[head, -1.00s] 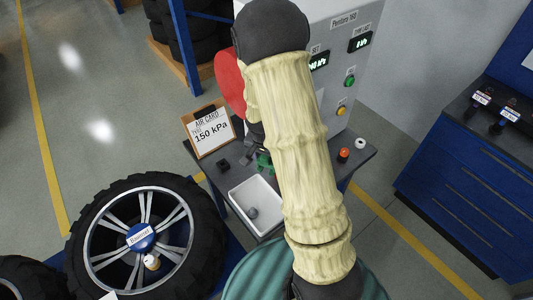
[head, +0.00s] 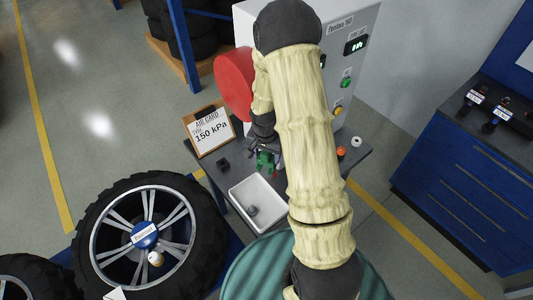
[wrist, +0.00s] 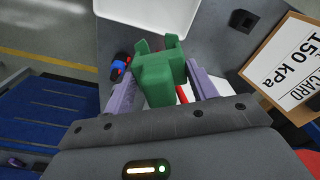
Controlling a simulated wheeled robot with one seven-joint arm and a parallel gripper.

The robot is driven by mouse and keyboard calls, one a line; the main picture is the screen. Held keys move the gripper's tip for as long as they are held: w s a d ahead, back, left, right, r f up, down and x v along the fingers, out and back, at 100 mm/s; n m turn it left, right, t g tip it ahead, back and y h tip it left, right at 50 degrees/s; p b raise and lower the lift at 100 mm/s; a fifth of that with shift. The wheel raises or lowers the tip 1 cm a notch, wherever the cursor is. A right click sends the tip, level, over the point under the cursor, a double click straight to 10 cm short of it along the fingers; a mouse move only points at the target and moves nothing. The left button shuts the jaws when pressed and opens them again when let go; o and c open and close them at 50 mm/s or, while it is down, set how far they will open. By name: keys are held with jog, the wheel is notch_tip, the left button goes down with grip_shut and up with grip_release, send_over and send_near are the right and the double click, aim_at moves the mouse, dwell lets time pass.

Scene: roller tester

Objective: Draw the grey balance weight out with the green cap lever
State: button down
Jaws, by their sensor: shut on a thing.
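The green cap lever (wrist: 160,78) is between the two fingers of my gripper (wrist: 155,85) in the wrist view, which is shut on it. Its forked end points toward the white tray. In the head view the green lever (head: 265,160) shows under my gripper (head: 266,150), above the grey bench behind the tray, partly hidden by my arm. A small rounded grey piece, which looks like the balance weight (head: 252,210), lies in the white tray (head: 235,193) in the head view. It is out of sight in the wrist view.
An air card (head: 211,131) reading 150 kPa stands left of a small black block (head: 223,164). A red disc (head: 233,85) and the grey tester cabinet (head: 350,75) rise behind. Orange (head: 341,153) and white (head: 356,141) round pieces sit right. A wheel (head: 147,235) lies left.

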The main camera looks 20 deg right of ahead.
jog(key=shift+d+r+p, duration=0.1)
jog(key=shift+r+p, duration=0.1)
jog(key=shift+p, duration=0.1)
jog(key=shift+w+d+f+g+y+p, duration=0.1)
jog(key=shift+w+f+g+y+p, duration=0.15)
jog(key=shift+p, duration=0.25)
jog(key=shift+s, duration=0.1)
